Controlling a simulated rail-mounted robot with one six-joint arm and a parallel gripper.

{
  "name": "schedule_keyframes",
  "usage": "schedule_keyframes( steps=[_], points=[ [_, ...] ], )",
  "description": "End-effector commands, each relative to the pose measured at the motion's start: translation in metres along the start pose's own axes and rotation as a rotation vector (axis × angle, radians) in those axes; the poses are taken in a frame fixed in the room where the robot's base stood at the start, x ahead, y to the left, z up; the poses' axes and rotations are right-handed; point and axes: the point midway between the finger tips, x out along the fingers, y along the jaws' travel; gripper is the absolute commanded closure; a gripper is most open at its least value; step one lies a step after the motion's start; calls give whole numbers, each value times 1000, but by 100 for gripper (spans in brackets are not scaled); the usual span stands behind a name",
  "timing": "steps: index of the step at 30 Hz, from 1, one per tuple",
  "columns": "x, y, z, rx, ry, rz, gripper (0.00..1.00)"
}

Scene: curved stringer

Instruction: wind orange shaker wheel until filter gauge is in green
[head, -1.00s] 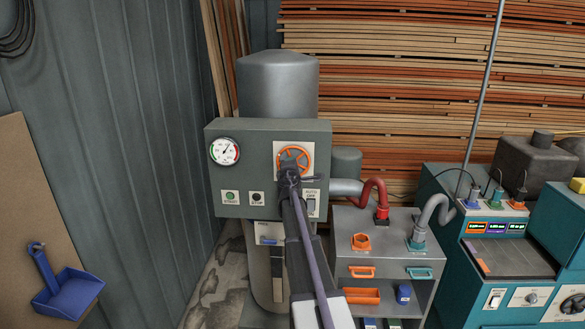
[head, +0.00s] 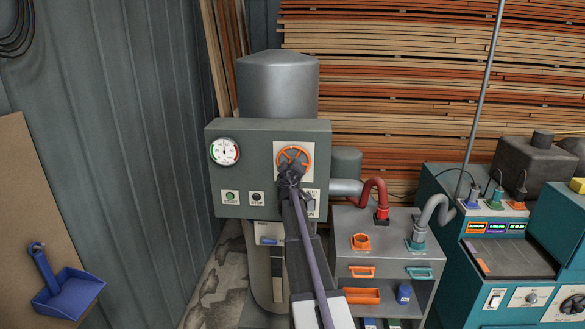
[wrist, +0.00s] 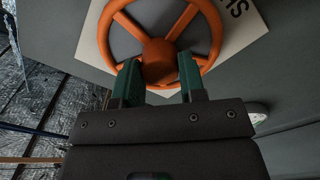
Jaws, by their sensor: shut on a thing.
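The orange shaker wheel (head: 306,158) sits on a white plate on the front of the grey control box, and fills the top of the wrist view (wrist: 120,35). My gripper (wrist: 158,72) is shut on the wheel, with its two teal fingers either side of the hub. In the head view my gripper (head: 291,166) covers the wheel's lower middle. The filter gauge (head: 224,151) is at the box's upper left. Its needle points about straight up, between a green arc on the left and a red arc on the right.
A green start button (head: 230,197) and a black stop button (head: 257,198) are below the gauge. A switch (head: 311,205) is close to the right of my arm. A cart (head: 343,227) with red and grey hoses stands at the right. A blue dustpan (head: 68,293) hangs at the left.

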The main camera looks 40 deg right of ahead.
Motion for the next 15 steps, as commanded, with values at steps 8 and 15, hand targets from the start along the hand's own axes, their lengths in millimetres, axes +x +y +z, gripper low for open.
schedule_keyframes(
  steps=[8,15],
  points=[
    [0,0,0,261,0,0,86],
    [0,0,0,489,0,0,86]
  ],
)
